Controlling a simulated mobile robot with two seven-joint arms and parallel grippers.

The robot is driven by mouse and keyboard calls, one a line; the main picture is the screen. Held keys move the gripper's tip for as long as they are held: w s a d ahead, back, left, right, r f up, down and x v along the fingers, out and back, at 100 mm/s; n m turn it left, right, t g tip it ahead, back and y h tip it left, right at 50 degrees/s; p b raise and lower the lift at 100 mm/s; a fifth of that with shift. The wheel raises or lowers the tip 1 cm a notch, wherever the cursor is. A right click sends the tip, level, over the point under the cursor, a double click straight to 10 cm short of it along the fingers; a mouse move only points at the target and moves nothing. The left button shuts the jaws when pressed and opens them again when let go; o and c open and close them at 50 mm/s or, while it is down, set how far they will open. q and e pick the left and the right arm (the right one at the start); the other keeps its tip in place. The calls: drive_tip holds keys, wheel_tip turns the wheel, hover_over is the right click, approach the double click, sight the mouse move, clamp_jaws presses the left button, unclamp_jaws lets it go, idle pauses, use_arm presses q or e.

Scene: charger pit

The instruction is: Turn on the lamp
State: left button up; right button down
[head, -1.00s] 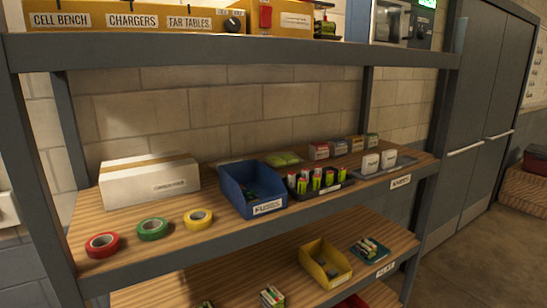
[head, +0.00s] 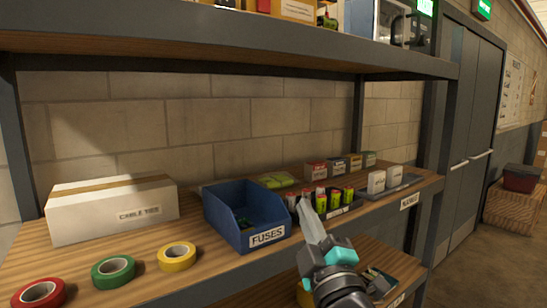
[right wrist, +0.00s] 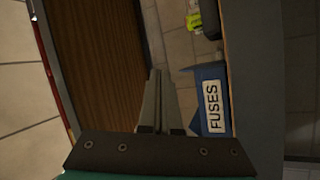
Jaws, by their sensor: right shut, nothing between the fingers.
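No lamp shows for certain in either view. On the top shelf, a yellow panel (head: 298,10) with a white label is cut off by the upper edge of the head view; a red part (head: 263,6) sits on its left. My right gripper (head: 304,203) is shut and empty. It points up in front of the middle shelf, just right of the blue FUSES bin (head: 250,230). In the right wrist view, its fingers (right wrist: 158,74) lie together, left of the blue bin (right wrist: 205,85). My left gripper is not in view.
The middle shelf holds a white box (head: 112,213), red (head: 38,294), green (head: 113,271) and yellow (head: 177,256) tape rolls, and several batteries (head: 335,199). The top shelf's front beam (head: 240,45) crosses above. Grey cabinets (head: 468,120) stand at right.

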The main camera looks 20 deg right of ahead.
drive_tip(key=s+a+r+n+t+y, duration=0.1)
drive_tip(key=s+a+r+n+y, duration=0.15)
drive_tip(key=r+n+y, duration=0.55)
drive_tip(key=s+a+r+n+t+y, duration=0.2)
drive_tip(key=a+r+n+y, duration=0.2)
drive_tip(key=r+n+y, duration=0.4)
drive_tip(key=s+a+r+n+g+y, duration=0.45)
drive_tip(key=n+g, duration=0.45)
drive_tip(key=n, duration=0.6)
drive_tip(key=s+a+r+n+g+y, duration=0.45)
drive_tip(key=n+g, duration=0.55)
drive_tip(key=n, duration=0.5)
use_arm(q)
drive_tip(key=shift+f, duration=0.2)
use_arm(e)
drive_tip(key=w+d+r+t+h, duration=0.1)
drive_tip(key=d+r+t+h, duration=0.3)
drive_tip(key=d+t+h, duration=0.2)
drive_tip(key=w+d+r+t+h, duration=0.2)
drive_tip(key=d+r+t+h, duration=0.3)
drive_tip(key=d+h, duration=0.5)
drive_tip(key=shift+t+h, duration=0.3)
drive_tip(key=shift+t, duration=0.3)
drive_tip(key=shift+w+a+r, duration=0.1)
